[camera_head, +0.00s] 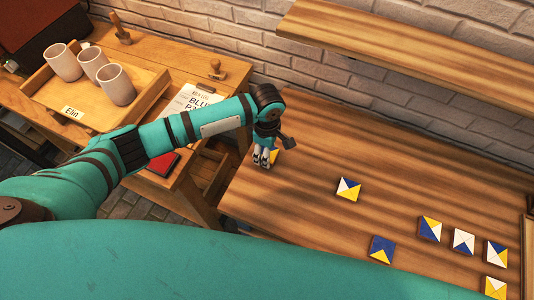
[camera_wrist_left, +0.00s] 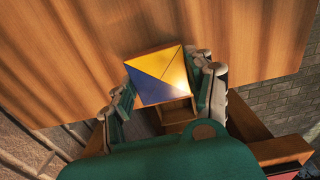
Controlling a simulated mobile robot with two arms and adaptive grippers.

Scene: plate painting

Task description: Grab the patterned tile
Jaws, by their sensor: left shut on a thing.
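A square patterned tile (camera_wrist_left: 160,75) with yellow and blue triangles sits between the fingers of my left gripper (camera_wrist_left: 164,84) in the left wrist view. My left gripper is shut on it, one finger against each side. In the head view my left gripper (camera_head: 265,160) points down at the left edge of the wooden table, and a yellow part of the tile (camera_head: 274,156) shows beside the fingers. Whether the tile touches the table is hard to tell. My right gripper is not in view.
Another tile (camera_head: 348,189) lies mid-table, a blue and yellow tile (camera_head: 381,249) nearer the front, and several tiles in a group at right (camera_head: 463,242). A shelf (camera_head: 420,50) hangs above. A side table at left holds a tray (camera_head: 145,95) with cups.

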